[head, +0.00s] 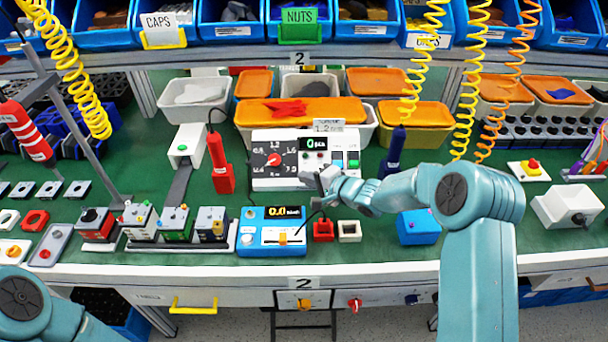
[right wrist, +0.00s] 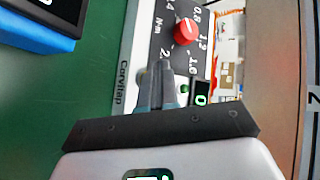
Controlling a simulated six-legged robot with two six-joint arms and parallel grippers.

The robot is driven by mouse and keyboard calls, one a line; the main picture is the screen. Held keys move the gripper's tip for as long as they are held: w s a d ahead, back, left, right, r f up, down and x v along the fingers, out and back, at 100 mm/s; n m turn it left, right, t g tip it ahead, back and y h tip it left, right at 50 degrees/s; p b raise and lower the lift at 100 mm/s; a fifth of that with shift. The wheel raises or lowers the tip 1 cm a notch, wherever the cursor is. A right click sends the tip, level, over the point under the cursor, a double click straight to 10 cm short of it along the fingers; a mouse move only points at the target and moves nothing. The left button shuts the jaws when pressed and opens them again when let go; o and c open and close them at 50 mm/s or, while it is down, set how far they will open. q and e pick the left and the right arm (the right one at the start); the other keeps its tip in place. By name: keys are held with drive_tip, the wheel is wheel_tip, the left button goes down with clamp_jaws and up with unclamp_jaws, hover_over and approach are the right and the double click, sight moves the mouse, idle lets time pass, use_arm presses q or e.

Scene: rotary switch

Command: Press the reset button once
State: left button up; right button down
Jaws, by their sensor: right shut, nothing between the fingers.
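The white torque device (head: 262,181) stands mid-bench, with a red rotary knob (head: 274,160) on a dark dial, a small display (head: 315,143) and green (head: 353,164) and other small buttons on its right part. I cannot read which button is reset. My right gripper (head: 324,183) is at the device's lower front, right of the knob, and hides part of it. In the right wrist view its fingertips (right wrist: 156,75) are shut and empty, pointing at the panel below the red knob (right wrist: 187,32); contact cannot be told. My left gripper is out of view.
A blue meter (head: 272,240) stands in front of the device. Red (head: 323,230) and white (head: 349,231) square holders lie below my right gripper. Orange-lidded bins (head: 300,110) stand behind.

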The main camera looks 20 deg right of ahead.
drive_tip(key=shift+s+a+r+p, duration=0.25)
drive_tip(key=shift+s+r+p, duration=0.55)
drive_tip(key=shift+s+r, duration=0.25)
drive_tip(key=shift+s+a+r+p, duration=0.25)
drive_tip(key=shift+s+r+p, duration=0.1)
drive_tip(key=shift+s+r, duration=0.35)
drive_tip(key=shift+w, duration=0.1)
